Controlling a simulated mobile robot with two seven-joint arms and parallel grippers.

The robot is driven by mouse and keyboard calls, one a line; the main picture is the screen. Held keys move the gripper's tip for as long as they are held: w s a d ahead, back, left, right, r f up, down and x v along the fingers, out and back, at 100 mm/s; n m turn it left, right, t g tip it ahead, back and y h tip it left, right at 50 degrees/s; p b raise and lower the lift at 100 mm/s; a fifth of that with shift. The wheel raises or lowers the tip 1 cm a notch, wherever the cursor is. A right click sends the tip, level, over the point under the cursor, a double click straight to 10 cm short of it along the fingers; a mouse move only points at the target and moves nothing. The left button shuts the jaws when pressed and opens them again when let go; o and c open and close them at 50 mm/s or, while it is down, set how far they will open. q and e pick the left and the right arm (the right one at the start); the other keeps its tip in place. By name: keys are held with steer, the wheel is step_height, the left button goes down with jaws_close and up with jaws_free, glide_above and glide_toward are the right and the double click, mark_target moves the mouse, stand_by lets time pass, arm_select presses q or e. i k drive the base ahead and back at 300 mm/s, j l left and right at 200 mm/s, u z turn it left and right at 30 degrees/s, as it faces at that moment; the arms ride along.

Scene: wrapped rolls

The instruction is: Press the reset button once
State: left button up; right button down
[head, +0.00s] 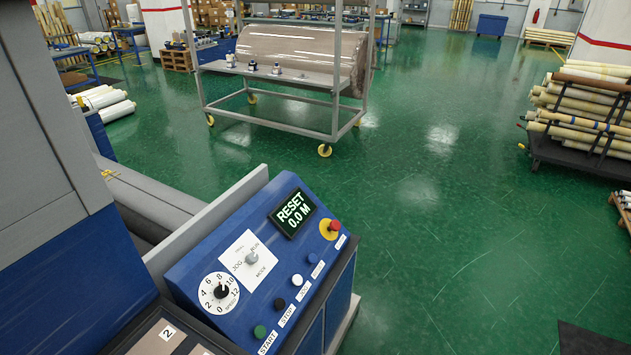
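A blue sloped control panel (215,265) stands at the lower middle of the head view. A row of buttons runs along its right side: a green button (259,331) labelled START, a black button (279,303) that seems labelled STOP, a white button (297,280) and a blue button (312,258). The labels by the white and blue buttons are too small to read surely. A red mushroom button (334,226) sits on a yellow disc at the upper right. The display (292,213) reads "RESET 0.0 M". Neither of my grippers is in view.
The panel also has a speed dial (220,292) and a mode switch (251,258). A wheeled rack (270,130) with a large wrapped roll stands behind. A cart of rolls (585,155) is at the right. The green floor (450,230) between is clear.

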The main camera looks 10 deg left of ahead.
mark_target(312, 258)
steer(key=i+l+u, duration=0.2)
steer(key=u, duration=0.25)
steer(key=i+l+u, duration=0.35)
steer(key=u, duration=0.15)
steer(key=i+l+u, duration=0.2)
steer(key=l+u, duration=0.25)
steer(key=i+l+u, duration=0.15)
steer(key=l+u, duration=0.8)
